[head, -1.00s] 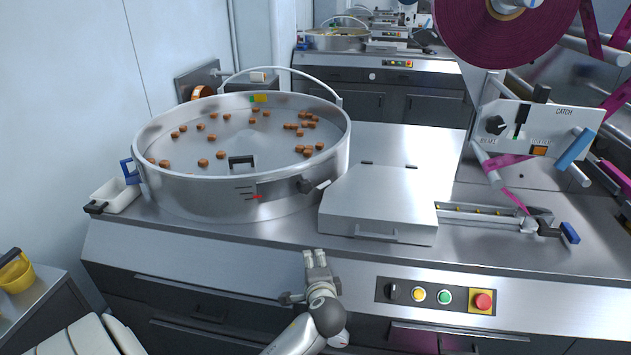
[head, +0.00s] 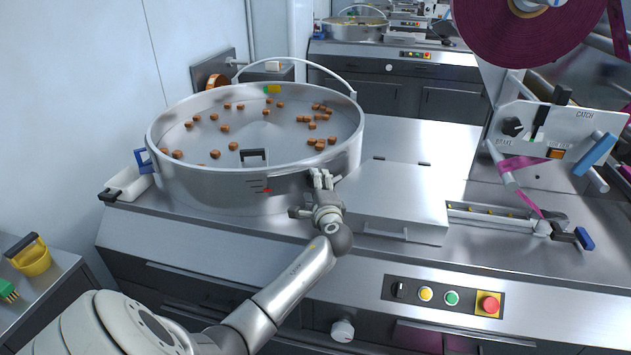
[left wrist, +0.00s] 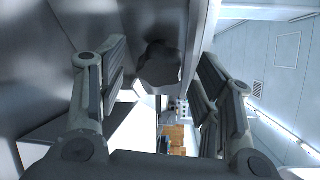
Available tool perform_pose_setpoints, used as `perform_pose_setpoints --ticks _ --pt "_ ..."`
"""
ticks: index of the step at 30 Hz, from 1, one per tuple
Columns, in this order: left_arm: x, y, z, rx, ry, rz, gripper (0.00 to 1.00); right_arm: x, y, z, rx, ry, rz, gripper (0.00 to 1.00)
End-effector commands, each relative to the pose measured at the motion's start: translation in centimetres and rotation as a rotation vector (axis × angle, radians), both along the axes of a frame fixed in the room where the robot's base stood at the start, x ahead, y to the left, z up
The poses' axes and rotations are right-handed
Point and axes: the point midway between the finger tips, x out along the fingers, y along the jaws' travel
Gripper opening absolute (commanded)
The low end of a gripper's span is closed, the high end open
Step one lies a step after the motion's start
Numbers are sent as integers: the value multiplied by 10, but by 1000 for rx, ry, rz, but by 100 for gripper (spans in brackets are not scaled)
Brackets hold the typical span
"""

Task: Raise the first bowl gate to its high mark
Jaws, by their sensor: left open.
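The first bowl (head: 210,190) is a wide steel drum on the left of the machine top, with several brown sweets inside. On its front wall are a dark bracket handle (head: 253,155), short scale lines (head: 257,183) and a red pointer (head: 267,189) near the lowest line. My left gripper (head: 322,180) is at the right of this scale, by the bowl's front wall, and hides the dark gate knob in the head view. In the left wrist view the dark knob (left wrist: 160,66) sits between the open fingers (left wrist: 160,85); contact cannot be told.
A steel box cover (head: 400,205) stands just right of my gripper. Below is a button panel with a red stop button (head: 488,304). A white tray (head: 130,183) lies left of the bowl.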

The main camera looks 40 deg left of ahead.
Motion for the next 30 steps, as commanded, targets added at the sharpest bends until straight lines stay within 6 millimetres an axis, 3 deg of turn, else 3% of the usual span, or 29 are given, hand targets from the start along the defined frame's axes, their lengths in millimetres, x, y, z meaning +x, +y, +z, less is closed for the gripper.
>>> perform_pose_setpoints --ticks 7,18,30 --pt "13 16 -2 0 1 -1 59 0 -2 3 -2 0 1 100" --pt "15 19 -3 0 0 -1 59 1 -4 3 -5 -1 2 100" --pt "15 19 -3 0 0 -1 9 1 -4 3 -5 -1 2 100"
